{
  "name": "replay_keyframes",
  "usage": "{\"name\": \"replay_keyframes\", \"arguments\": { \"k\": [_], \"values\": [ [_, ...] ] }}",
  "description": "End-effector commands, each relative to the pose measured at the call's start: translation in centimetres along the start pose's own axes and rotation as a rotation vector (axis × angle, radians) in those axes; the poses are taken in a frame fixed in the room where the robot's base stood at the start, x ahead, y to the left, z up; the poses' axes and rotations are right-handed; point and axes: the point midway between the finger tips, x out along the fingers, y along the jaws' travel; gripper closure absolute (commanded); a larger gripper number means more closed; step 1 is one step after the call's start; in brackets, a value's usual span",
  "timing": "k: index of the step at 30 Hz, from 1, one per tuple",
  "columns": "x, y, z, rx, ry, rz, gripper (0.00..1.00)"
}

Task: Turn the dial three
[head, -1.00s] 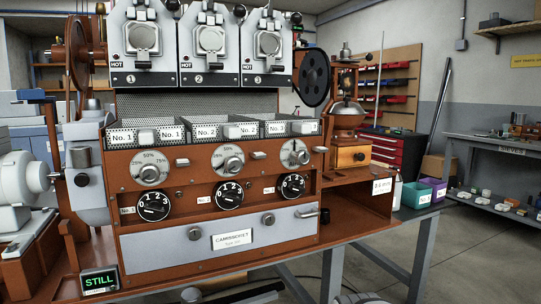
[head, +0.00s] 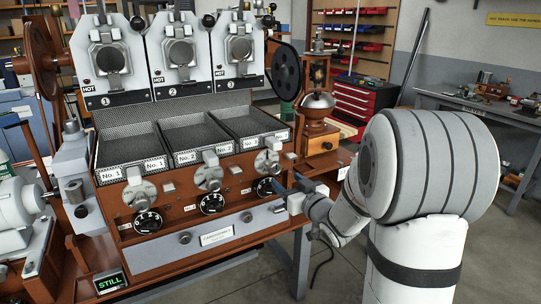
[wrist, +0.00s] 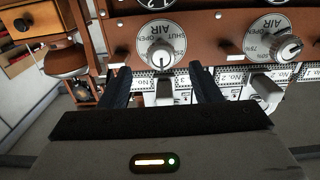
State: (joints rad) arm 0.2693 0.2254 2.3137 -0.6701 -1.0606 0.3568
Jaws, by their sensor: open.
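The third black numbered dial (head: 266,188) is at the right end of the lower dial row in the head view, partly hidden by my gripper (head: 284,188). Above it is the third silver air knob (head: 267,162). In the wrist view, which is inverted, the third air knob (wrist: 160,55) with OPEN and SHUT markings appears between and beyond the fingertips of my gripper (wrist: 160,70). The jaws are open and hold nothing. Only an edge of a black dial (wrist: 155,4) shows at the top there. Contact with a dial cannot be told.
Other black dials (head: 147,221) (head: 212,203) and air knobs are to the left. Mesh trays (head: 190,133) with protruding handles sit just above the knobs. A grinder (head: 317,110) stands to the right. A lit STILL sign (head: 110,282) is at lower left.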

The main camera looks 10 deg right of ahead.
Motion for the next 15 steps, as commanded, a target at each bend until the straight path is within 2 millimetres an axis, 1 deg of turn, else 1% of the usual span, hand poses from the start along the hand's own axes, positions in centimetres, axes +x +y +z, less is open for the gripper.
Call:
{"name": "replay_keyframes", "arguments": {
  "k": [1,5,12,15],
  "values": [
    [0.2,0.0,-0.4,0.002,0.01,-0.007,0.43],
    [1.6,-0.1,-0.4,0.003,0.017,-0.015,0.43],
    [5.5,-0.2,-0.4,0.003,0.015,-0.014,0.43],
    [6.7,-0.2,-0.4,0.003,0.016,-0.013,0.43]
  ]
}}
